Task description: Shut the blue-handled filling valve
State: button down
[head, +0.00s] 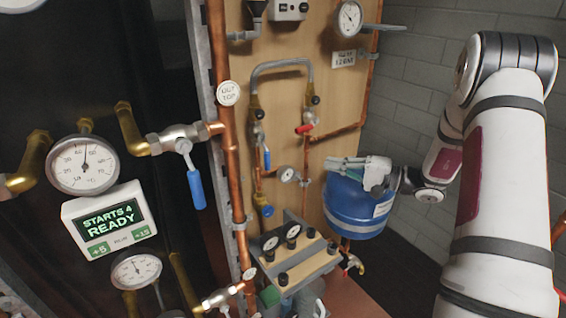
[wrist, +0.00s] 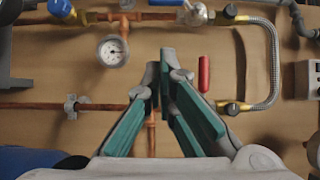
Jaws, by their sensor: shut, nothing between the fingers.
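A valve with a blue lever handle (head: 267,158) is on the wooden board, below the left end of the hose loop. The handle hangs down along its pipe. In the wrist view only a sliver of blue handle (wrist: 168,2) shows at the top edge. My gripper (head: 330,162) is in front of the board, to the right of and apart from the blue handle. Its fingers (wrist: 160,68) are together and empty, pointing at the board near a small gauge (wrist: 113,50).
A red lever handle (head: 305,128) sits crosswise under the hose loop's (head: 280,64) right end. A blue tank (head: 355,210) is below my gripper. Another, larger blue-handled valve (head: 195,186) is at the left. A block with gauges (head: 300,258) juts out below.

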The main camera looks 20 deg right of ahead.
aim_at(265, 153)
dwell(0.3)
jog(key=s+a+p+x, duration=0.1)
jog(key=s+x, duration=0.1)
jog(key=x, duration=1.1)
jog(key=shift+a, duration=0.3)
jog(key=shift+s, duration=0.15)
jog(key=shift+a+f+m+b, duration=0.15)
jog(key=shift+m+b, duration=0.15)
jog(key=shift+b, duration=0.15)
